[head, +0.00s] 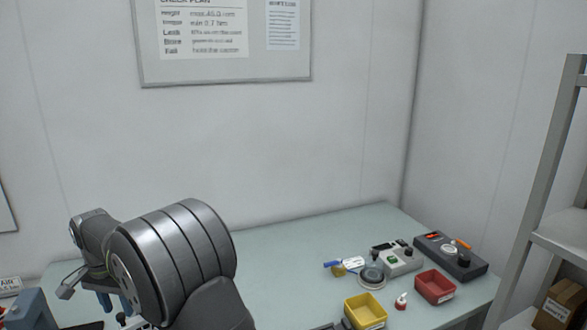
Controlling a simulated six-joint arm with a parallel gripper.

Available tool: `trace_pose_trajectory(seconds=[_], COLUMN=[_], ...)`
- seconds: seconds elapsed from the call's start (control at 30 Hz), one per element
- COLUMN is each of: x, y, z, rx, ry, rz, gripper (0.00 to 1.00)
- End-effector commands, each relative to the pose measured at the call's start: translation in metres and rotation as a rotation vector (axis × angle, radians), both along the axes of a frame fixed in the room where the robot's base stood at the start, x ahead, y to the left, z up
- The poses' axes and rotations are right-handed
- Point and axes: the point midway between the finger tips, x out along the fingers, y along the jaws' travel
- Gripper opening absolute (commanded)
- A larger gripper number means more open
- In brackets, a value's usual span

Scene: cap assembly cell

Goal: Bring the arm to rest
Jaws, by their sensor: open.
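My arm fills the lower left of the head view, and its large grey links cover part of the bench. My gripper (116,302) hangs at the arm's far end, low over the left part of the bench. Its blue fingers show small below the wrist, partly hidden by my arm. The fingers are open, and I see nothing held between them. What lies directly under them is mostly hidden.
A pale green bench (290,250) runs along the wall, clear in the middle. At right stand a yellow bin (365,312), a red bin (435,287), a small red-capped bottle (401,301), a grey device (402,262) and a dark device (455,262). A shelf rack (545,170) stands far right.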

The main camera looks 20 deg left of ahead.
Motion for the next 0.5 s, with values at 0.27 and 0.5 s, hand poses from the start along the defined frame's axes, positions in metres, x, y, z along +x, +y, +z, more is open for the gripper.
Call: trace_pose_trajectory(seconds=[0.27, 0.5], x=[0.006, 0.006], y=[0.0079, 0.008], z=[0.0002, 0.0002], rx=[0.0, 0.0], ry=[0.0, 0.0], rz=[-0.077, -0.079], gripper=[0.41, 0.41])
